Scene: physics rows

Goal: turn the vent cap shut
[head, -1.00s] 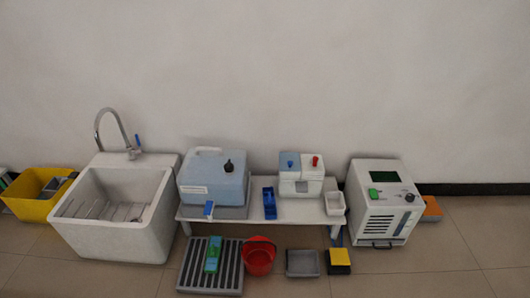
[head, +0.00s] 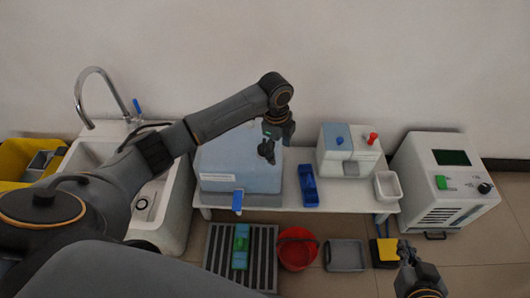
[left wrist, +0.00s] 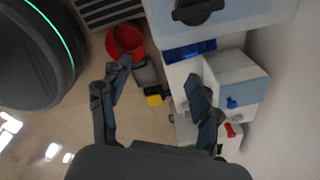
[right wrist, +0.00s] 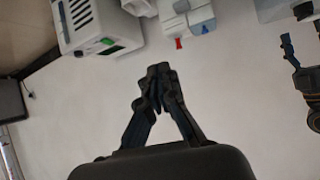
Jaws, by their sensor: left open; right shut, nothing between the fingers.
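The black vent cap (head: 266,150) stands on top of the pale blue tank (head: 235,172) on the white bench; its upper part is close to my gripper in the head view. In the left wrist view the round cap with a bar handle (left wrist: 198,11) is at the top edge, outside my fingers. My left gripper (left wrist: 160,72) is open and empty; in the head view it hangs just above and right of the cap. I cannot tell the exact gap. My right gripper (right wrist: 157,72) is shut and empty; in the head view (head: 405,248) it is low at the right, away from the tank.
A blue tap handle (head: 238,200) sticks out at the tank's front. A blue holder (head: 309,186), a white box with blue and red knobs (head: 350,158) and a small white bin (head: 387,187) stand to the right. A red bucket (head: 297,252) is on the floor.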

